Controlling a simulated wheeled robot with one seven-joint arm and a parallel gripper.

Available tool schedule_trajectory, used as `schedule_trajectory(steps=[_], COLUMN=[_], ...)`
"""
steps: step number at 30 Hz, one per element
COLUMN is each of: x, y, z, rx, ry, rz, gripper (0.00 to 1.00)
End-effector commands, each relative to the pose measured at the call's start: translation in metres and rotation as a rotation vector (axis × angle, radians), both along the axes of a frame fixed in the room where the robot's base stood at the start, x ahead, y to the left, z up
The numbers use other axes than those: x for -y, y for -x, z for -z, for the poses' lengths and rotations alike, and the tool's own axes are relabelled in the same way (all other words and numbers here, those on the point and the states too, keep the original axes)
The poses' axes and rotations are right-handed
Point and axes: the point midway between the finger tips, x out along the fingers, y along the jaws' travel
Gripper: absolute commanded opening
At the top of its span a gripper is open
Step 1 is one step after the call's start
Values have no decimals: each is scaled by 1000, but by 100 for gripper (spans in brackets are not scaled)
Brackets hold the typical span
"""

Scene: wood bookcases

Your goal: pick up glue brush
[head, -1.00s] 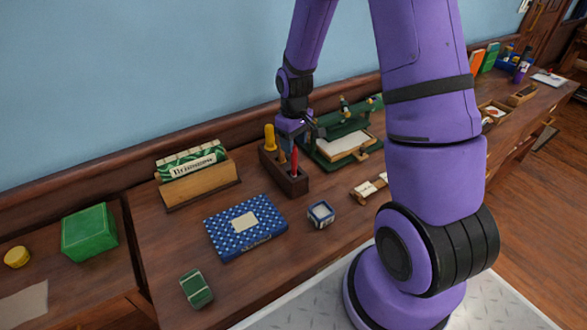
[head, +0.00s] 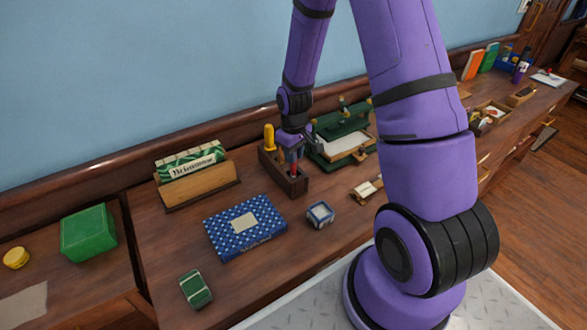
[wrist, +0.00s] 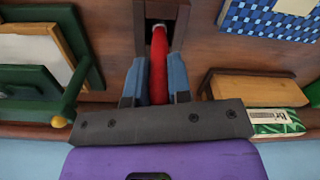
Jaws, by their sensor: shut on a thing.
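The glue brush shows as a red handle (wrist: 159,72) with a silvery collar, standing in a dark wooden tool holder (head: 293,187). Its lower end is hidden in the holder. My gripper (head: 292,160) points down over the holder's near end, and its two blue-grey fingers are shut on the red handle from both sides. In the head view a little of the red handle (head: 294,169) shows below the fingers. A yellow-handled tool (head: 269,138) stands in the holder's far end.
A green press (head: 342,132) stands close on the right. A wooden card box (head: 197,180) is behind left, a blue patterned book (head: 245,227) in front. A small blue-and-white pot (head: 320,214) stands front right. The desk between has bare wood.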

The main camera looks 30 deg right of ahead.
Motion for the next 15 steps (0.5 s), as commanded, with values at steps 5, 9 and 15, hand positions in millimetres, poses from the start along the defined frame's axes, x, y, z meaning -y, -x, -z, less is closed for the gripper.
schedule_trajectory(steps=[5,9,15], x=[0,0,0], y=[0,-1,-1], z=[-1,-9,-40], rx=[0,3,5], ry=[0,0,1], rz=[0,1,1], gripper=[0,0,0])
